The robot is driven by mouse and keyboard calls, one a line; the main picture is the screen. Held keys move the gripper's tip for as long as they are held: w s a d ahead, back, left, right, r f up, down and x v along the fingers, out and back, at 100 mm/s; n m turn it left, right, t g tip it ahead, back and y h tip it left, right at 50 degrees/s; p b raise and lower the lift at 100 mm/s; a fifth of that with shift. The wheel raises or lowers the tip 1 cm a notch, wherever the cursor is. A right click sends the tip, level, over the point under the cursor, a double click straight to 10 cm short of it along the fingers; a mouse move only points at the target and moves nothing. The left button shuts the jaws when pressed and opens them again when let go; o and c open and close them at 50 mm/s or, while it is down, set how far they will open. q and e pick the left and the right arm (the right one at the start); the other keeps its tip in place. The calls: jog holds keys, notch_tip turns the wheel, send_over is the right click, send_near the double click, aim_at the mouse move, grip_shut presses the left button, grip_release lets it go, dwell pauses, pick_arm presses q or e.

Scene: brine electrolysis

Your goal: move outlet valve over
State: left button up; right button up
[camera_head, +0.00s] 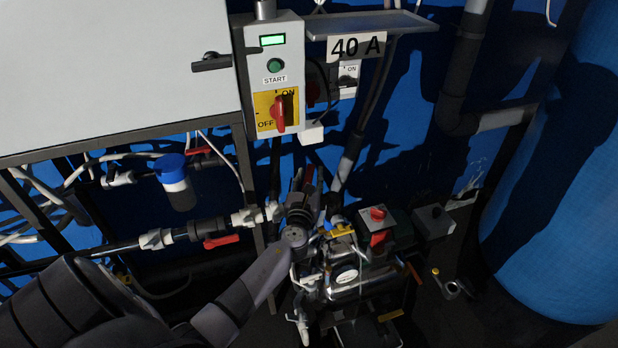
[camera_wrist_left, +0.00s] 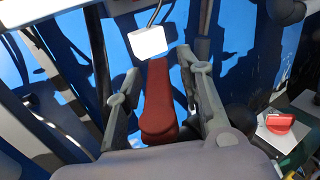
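The outlet valve shows as a long red handle (camera_wrist_left: 158,103) in the left wrist view, lying between my left gripper's two fingers. In the head view a bit of its red (camera_head: 308,178) shows at the dark fingers. My left gripper (camera_head: 302,188) is open around the handle, with a visible gap on each side in the left wrist view (camera_wrist_left: 158,72). I cannot tell how deep the handle sits between the fingers. The valve's body and pipe joint are hidden behind the gripper. My right gripper is not in view.
A control box (camera_head: 272,55) with a red OFF/ON knob hangs above, beside a 40 A sign (camera_head: 356,47). A pump (camera_head: 361,280) and a red-knobbed box (camera_head: 378,229) stand right of my arm. Another red-handled valve (camera_head: 221,241) is on the pipe at left.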

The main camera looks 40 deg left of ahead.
pick_arm(q)
jog(key=shift+o, duration=0.2)
jog(key=shift+s, duration=0.1)
jog(key=shift+s+d, duration=0.1)
jog(key=shift+s, duration=0.15)
jog(key=v, duration=1.1)
jog(key=shift+s+d, duration=0.15)
jog(key=shift+s, duration=0.05)
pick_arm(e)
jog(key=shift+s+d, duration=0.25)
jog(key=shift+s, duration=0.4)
